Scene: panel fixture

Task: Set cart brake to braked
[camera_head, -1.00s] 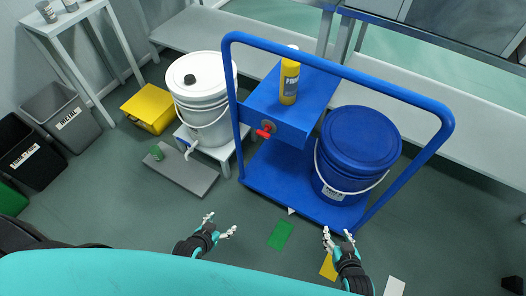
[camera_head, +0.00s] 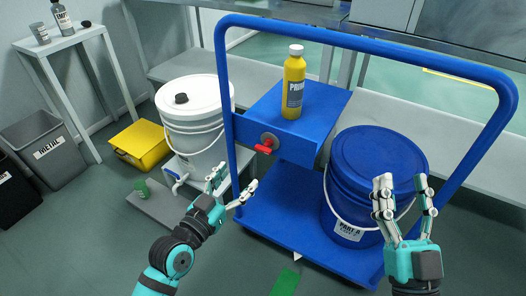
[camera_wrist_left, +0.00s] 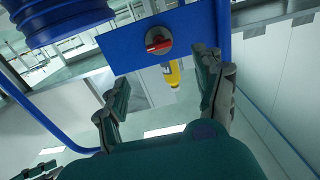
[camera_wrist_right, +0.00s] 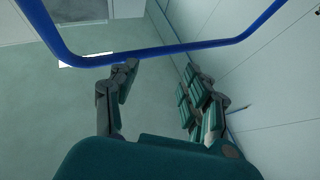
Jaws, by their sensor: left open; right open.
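The blue cart (camera_head: 300,205) stands ahead with its tall tubular handle. The cart brake is a small red lever (camera_head: 264,147) on a round grey mount on the front of the cart's blue box (camera_head: 300,110). In the left wrist view the red lever (camera_wrist_left: 158,44) shows at top centre, lying roughly across its mount. My left gripper (camera_head: 232,188) is open and empty, below and left of the lever, apart from it. My right gripper (camera_head: 404,197) is open and empty in front of the blue bucket. In the right wrist view its fingers (camera_wrist_right: 160,90) are apart below the handle bar.
A yellow bottle (camera_head: 294,85) stands on the box. A blue lidded bucket (camera_head: 372,165) sits on the cart.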

